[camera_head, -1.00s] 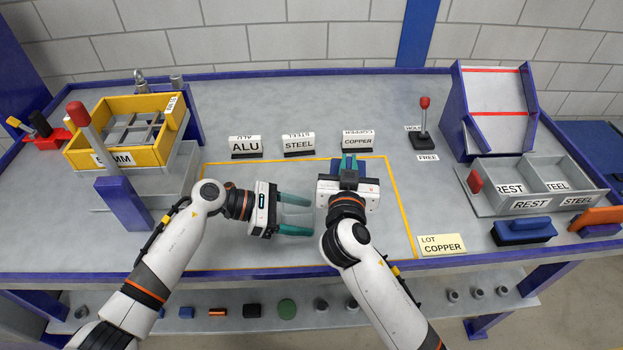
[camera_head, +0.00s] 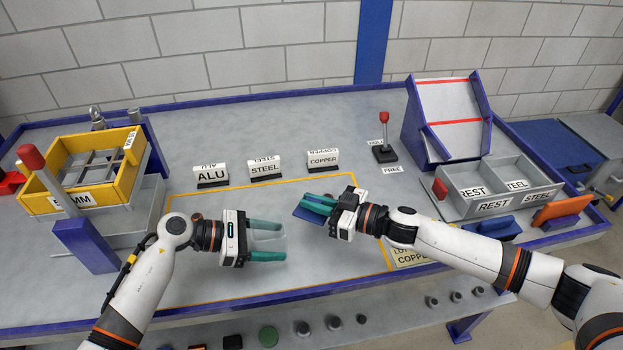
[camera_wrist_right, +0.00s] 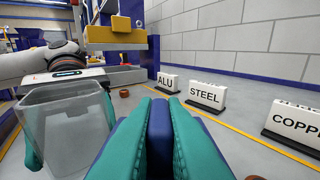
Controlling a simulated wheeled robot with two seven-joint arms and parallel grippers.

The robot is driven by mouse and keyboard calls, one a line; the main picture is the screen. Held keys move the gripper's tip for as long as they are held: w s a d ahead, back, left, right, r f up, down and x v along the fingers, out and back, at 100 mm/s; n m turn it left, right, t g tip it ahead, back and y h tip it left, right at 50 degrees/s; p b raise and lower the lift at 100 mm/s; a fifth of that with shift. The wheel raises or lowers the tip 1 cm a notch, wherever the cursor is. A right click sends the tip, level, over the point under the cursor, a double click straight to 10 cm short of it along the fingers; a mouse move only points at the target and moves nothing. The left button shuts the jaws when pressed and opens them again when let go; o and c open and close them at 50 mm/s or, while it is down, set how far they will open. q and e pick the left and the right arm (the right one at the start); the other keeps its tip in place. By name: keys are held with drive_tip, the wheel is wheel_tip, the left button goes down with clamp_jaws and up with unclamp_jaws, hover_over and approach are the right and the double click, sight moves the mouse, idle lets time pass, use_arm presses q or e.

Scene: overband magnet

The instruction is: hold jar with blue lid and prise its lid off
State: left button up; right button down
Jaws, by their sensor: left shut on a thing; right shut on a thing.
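My left gripper (camera_head: 268,239) is shut on a clear, see-through jar (camera_head: 273,242), which it holds above the table inside the yellow outline. The jar also shows in the right wrist view (camera_wrist_right: 68,125), upright with its top bare. My right gripper (camera_head: 312,204), to the right of the jar and pointing left, is shut on the flat blue lid (camera_head: 308,215). In the right wrist view the lid (camera_wrist_right: 160,140) lies between the teal fingers, which cover part of it. Lid and jar are apart.
ALU (camera_head: 211,175), STEEL (camera_head: 265,168) and COPPER (camera_head: 323,160) signs stand behind the outline. A yellow sieve box (camera_head: 125,165) is at left. A grey two-part bin (camera_head: 500,200) and a red-knobbed lever (camera_head: 384,140) are at right. A small brown ring (camera_wrist_right: 125,93) lies on the table.

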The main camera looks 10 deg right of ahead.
drive_tip(key=s+d+n+g, duration=0.1)
drive_tip(key=s+d+g+y, duration=0.1)
drive_tip(key=s+d, duration=0.1)
drive_tip(key=s+d+r+n+g, duration=0.1)
drive_tip(key=s+d, duration=0.1)
drive_tip(key=shift+n+y, duration=0.3)
drive_tip(key=shift+y, duration=0.1)
drive_tip(key=shift+f, duration=3.25)
drive_tip(key=c, duration=1.4)
unclamp_jaws()
wheel_tip(320, 180, up, 10)
drive_tip(key=shift+r, duration=0.1)
